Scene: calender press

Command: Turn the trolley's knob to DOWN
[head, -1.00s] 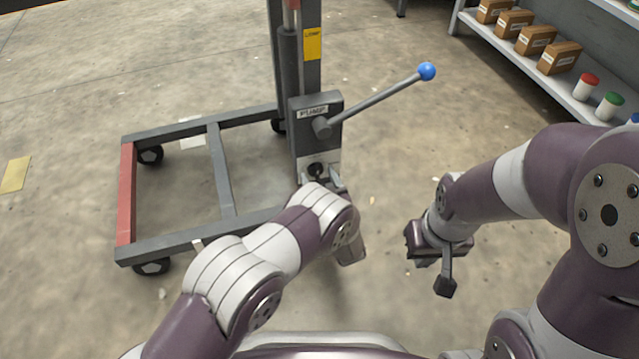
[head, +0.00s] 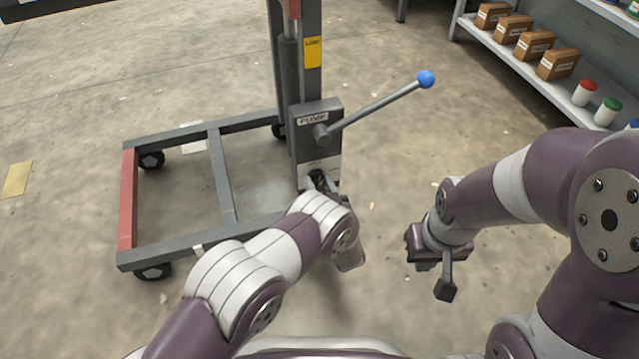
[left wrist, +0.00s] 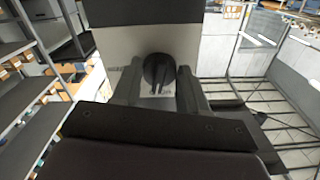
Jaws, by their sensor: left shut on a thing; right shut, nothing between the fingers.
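The grey trolley (head: 213,178) stands at the left with its mast and pump box (head: 318,113). Below the pump box is a pale plate with the black knob (left wrist: 157,72), seen round and ridged in the left wrist view. My left gripper (left wrist: 157,88) is at the plate with its two fingers on either side of the knob, shut on it. In the head view my left gripper (head: 322,183) partly hides the knob and the lower plate. The lettering on the plate is too small to read. My right gripper (head: 445,275) is shut and empty, well right of the trolley.
The pump lever (head: 375,106) with a blue ball end sticks out to the right above my left gripper. A shelf (head: 540,72) with brown boxes and lidded jars stands at the upper right. The floor between trolley and shelf is clear.

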